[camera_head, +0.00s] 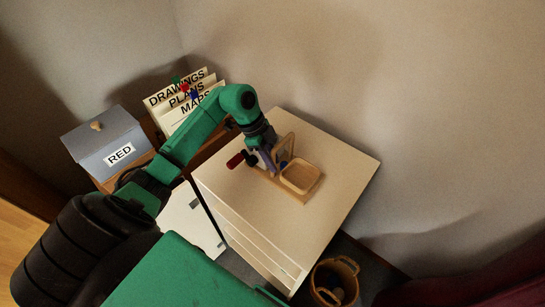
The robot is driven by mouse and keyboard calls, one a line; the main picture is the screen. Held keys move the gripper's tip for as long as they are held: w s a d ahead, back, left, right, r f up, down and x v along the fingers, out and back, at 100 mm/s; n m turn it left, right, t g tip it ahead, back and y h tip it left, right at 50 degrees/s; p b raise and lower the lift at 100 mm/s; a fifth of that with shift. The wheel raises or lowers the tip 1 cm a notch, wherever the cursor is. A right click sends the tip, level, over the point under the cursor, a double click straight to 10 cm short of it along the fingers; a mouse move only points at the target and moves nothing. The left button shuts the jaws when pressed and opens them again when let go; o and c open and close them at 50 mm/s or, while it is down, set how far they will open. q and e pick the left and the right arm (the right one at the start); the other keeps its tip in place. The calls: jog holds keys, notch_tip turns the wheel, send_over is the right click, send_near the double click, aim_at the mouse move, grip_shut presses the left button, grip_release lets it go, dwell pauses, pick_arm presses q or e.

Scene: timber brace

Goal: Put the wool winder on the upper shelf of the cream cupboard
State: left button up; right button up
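The cream cupboard (338,165) stands in the middle, seen from above at a tilt. Its front, with shelf edges (247,243), faces the lower left. What I take for the wool winder, a wooden piece (301,176) with a square tray-like part, an upright frame and a dark red handle, is on or just over the cupboard top. My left gripper (267,158) is at the winder's upright frame, between the handle and the tray. Its fingertips are partly hidden, so I cannot tell whether they are closed on it. My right gripper is out of view.
A grey box labelled RED (107,140) and a file holder labelled DRAWINGS, PLANS, MAPS (186,101) stand on a wooden surface at left. A white panel (190,222) is beside the cupboard front. A wicker basket (335,282) is on the floor. The cupboard top's right side is clear.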

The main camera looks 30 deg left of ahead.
pick_arm(q)
jog(key=shift+o, duration=0.9)
jog(key=shift+r, duration=0.1)
